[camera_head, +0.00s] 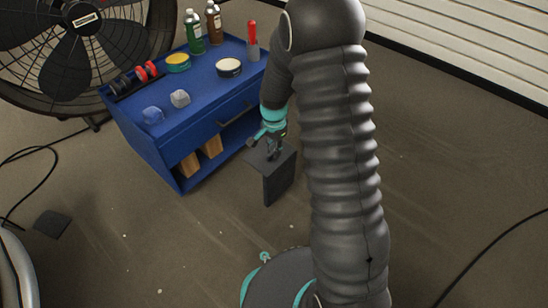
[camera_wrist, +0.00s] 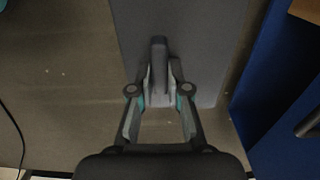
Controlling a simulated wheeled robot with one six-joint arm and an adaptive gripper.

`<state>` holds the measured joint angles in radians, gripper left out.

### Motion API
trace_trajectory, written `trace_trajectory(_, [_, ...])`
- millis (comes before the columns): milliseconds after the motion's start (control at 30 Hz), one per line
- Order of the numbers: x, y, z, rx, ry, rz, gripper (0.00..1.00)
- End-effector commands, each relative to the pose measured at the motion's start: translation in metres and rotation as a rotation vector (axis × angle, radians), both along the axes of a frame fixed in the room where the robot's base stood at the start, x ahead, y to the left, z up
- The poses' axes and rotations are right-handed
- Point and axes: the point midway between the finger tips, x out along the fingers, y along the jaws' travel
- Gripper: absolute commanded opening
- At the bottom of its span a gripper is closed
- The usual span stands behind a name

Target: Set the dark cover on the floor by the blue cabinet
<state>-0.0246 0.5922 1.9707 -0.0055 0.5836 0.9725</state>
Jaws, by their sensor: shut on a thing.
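The dark cover (camera_head: 280,183) is an angular dark grey piece just in front of the blue cabinet's right end (camera_head: 160,155). My gripper (camera_head: 273,150) is above it, shut on its raised handle. In the wrist view the cover (camera_wrist: 207,45) is a broad grey panel, and my fingers (camera_wrist: 159,88) close on a dark upright grip at its middle. The cabinet's blue side (camera_wrist: 285,70) stands to the right there, apart from the cover. I cannot tell whether the cover's lower edge touches the floor.
Bottles (camera_head: 194,32), tins (camera_head: 229,67) and a red-handled tool (camera_head: 253,42) stand on the cabinet. Wooden blocks (camera_head: 211,145) sit in its lower shelf. A large fan (camera_head: 85,50) is behind left. A dark flat piece (camera_head: 52,224) and cables lie on the floor. Floor before the cabinet is clear.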

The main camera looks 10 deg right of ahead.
Motion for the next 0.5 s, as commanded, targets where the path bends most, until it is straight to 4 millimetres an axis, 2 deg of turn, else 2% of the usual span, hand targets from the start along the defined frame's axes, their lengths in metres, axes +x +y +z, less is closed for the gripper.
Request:
trace_trajectory(133, [0.001, 0.000, -0.009, 0.000, 0.001, 0.000, 0.00])
trace_trajectory(367, [0.001, 0.000, -0.038, -0.001, 0.001, 0.001, 0.00])
trace_trajectory(500, [0.001, 0.000, -0.040, 0.000, 0.000, 0.001, 0.00])
